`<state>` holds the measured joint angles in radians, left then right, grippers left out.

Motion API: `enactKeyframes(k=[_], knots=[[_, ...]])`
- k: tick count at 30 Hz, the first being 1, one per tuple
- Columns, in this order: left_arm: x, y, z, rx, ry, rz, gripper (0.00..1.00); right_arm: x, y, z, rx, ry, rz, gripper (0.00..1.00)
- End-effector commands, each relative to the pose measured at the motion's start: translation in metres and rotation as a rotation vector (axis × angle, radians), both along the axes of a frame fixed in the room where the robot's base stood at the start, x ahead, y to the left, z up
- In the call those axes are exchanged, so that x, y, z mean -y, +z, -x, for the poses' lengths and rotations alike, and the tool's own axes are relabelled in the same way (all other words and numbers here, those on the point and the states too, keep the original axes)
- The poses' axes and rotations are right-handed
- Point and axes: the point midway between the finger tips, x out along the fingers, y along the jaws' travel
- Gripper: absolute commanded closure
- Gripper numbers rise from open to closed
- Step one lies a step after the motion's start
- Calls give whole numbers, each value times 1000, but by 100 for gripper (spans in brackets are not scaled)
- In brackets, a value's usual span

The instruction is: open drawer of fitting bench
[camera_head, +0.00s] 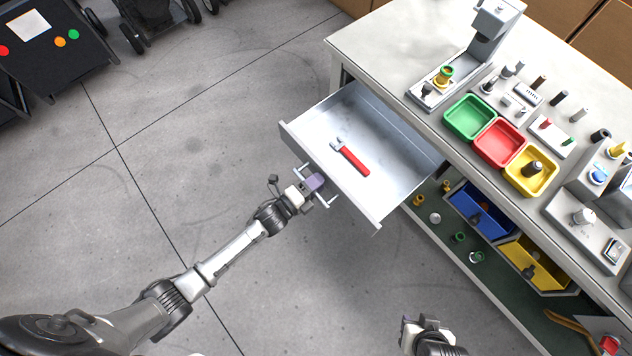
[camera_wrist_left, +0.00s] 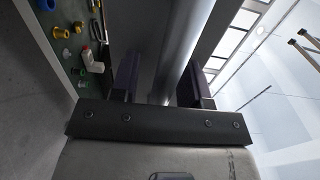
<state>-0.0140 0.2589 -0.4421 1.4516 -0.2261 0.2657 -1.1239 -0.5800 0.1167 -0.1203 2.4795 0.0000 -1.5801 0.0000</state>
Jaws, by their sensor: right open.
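The fitting bench (camera_head: 376,37) stands at the right in the head view. Its drawer (camera_head: 365,123) is pulled well out, with a red-handled wrench (camera_head: 350,157) lying inside. The drawer's bar handle (camera_head: 327,201) is on its front face. My left gripper (camera_head: 314,183) is at this handle, shut on it. In the left wrist view the two dark fingers (camera_wrist_left: 160,84) stand on either side of a grey bar; the exact contact is hard to see. My right gripper (camera_head: 425,326) is open and empty at the bottom, away from the bench.
Green (camera_head: 452,128), red (camera_head: 484,154) and yellow (camera_head: 519,184) trays and small fittings cover the bench top. A lower shelf holds a blue bin (camera_head: 462,209), a yellow bin (camera_head: 515,263) and loose parts. Carts stand at the upper left. The floor (camera_head: 215,130) left of the drawer is clear.

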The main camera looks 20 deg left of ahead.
Motion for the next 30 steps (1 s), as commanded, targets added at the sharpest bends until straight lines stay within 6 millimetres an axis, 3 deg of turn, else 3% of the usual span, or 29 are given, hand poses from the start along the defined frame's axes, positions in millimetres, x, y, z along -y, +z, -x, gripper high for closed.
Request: enactKeyframes(k=[11, 30], knots=[[-5, 0, 9, -2, 0, -1, 58, 2, 4, 0, -1, 6, 8, 57], [-60, 1, 105, -2, 0, -1, 58, 0, 28, 0, 0, -1, -1, 57]])
